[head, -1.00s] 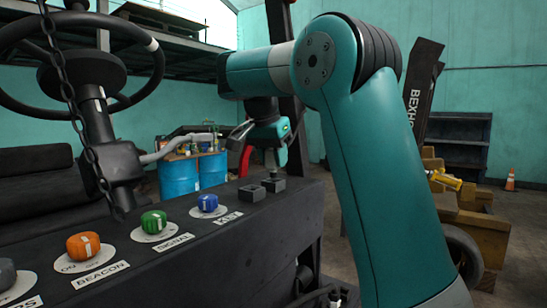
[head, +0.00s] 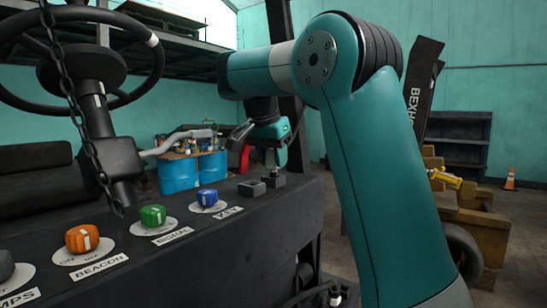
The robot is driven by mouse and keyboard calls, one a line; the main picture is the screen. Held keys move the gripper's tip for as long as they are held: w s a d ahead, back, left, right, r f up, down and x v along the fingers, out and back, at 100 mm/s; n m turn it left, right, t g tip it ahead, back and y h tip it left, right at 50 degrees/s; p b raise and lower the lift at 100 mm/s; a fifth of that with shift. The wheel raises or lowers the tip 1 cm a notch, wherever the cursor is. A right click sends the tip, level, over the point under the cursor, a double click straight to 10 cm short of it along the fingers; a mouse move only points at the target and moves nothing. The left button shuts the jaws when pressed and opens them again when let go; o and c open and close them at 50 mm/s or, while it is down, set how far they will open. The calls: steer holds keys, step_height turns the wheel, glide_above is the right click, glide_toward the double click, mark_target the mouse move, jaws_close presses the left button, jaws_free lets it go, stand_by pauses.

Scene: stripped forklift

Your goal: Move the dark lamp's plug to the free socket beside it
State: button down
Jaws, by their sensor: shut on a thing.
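My gripper (head: 270,158) points down over the far right end of the dark control panel (head: 240,240). It is shut on a small dark thing just above or at the right-hand socket; this looks like the plug, but it is too small and dark to make out clearly. Two small dark square sockets stand side by side there: the left socket (head: 251,187) has nothing over it, and the right socket (head: 273,180) is under my gripper. I cannot tell whether the plug touches its socket. No lamp can be made out.
Orange (head: 82,238), green (head: 153,215) and blue (head: 207,198) knobs line the panel. A steering wheel (head: 150,40) and hanging chain (head: 75,110) are at the left. Yellow-brown blocks (head: 480,225) are at the right.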

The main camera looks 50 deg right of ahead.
steer(key=shift+f+b, duration=0.6)
steer(key=shift+f, duration=0.15)
stand_by(0.4)
steer(key=c, duration=0.7)
jaws_free()
steer(key=shift+r, duration=0.15)
steer(key=p+v, duration=1.3)
steer(key=v, duration=0.4)
steer(key=shift+r, duration=0.1)
